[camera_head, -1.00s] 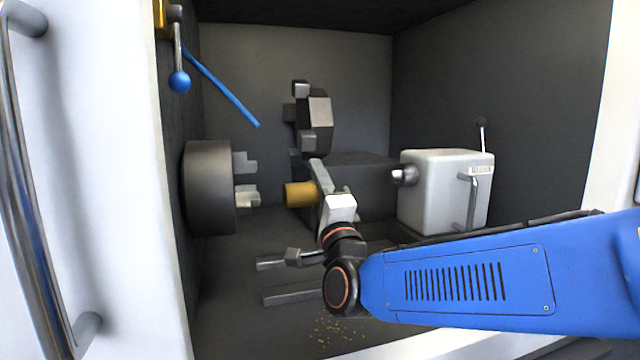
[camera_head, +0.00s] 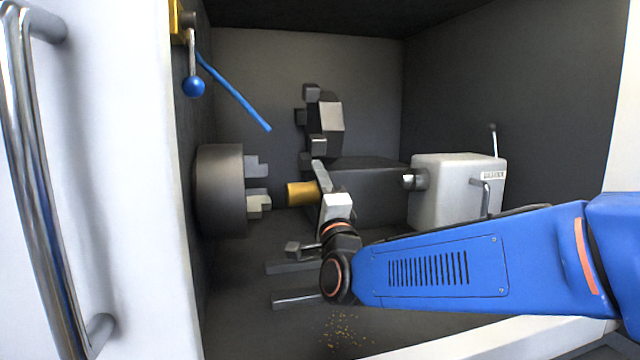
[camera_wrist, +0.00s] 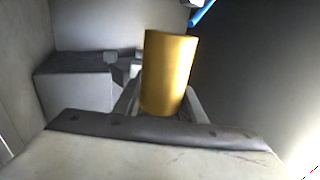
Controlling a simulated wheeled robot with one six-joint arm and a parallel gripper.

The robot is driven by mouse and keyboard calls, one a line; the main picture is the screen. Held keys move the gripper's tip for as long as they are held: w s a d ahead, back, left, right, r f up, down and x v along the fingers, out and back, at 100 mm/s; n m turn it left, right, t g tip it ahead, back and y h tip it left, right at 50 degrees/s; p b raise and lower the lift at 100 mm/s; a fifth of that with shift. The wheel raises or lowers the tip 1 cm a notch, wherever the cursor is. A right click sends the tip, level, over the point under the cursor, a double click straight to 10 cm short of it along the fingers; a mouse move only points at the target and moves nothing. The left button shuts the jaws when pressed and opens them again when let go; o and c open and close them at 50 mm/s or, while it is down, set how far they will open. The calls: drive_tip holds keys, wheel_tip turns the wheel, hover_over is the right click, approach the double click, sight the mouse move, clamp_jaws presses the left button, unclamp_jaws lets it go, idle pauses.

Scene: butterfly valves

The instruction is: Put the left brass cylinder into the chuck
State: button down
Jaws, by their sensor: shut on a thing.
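The brass cylinder (camera_head: 301,194) is held level in my gripper (camera_head: 322,186), which is shut on it. Its free end points left toward the chuck (camera_head: 221,190), with a small gap between the cylinder and the chuck jaws (camera_head: 258,201). The chuck is a dark round body on the left wall with pale stepped jaws facing right. In the wrist view the cylinder (camera_wrist: 167,72) stands out between the fingers of my gripper (camera_wrist: 160,105). The chuck's opening is seen from the side, so its inside is hidden.
A dark tool turret (camera_head: 323,125) stands behind the cylinder. A white tailstock (camera_head: 457,190) is on the right. A blue-knobbed lever (camera_head: 193,86) and a blue hose (camera_head: 233,91) hang at upper left. Metal rails (camera_head: 300,299) and brass chips (camera_head: 345,330) lie on the floor.

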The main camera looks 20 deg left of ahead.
drive_tip(key=a, duration=0.9)
drive_tip(key=shift+s+r, duration=0.15)
drive_tip(key=shift+s, duration=0.05)
idle(1.5)
drive_tip(key=shift+s+a, duration=0.15)
drive_tip(key=shift+a, duration=0.1)
idle(1.0)
drive_tip(key=shift+f, duration=0.25)
idle(0.7)
drive_tip(key=c, duration=1)
unclamp_jaws()
drive_tip(key=shift+a, duration=0.1)
drive_tip(key=shift+c, duration=0.2)
drive_tip(key=shift+f, duration=0.15)
drive_tip(key=shift+o, duration=0.2)
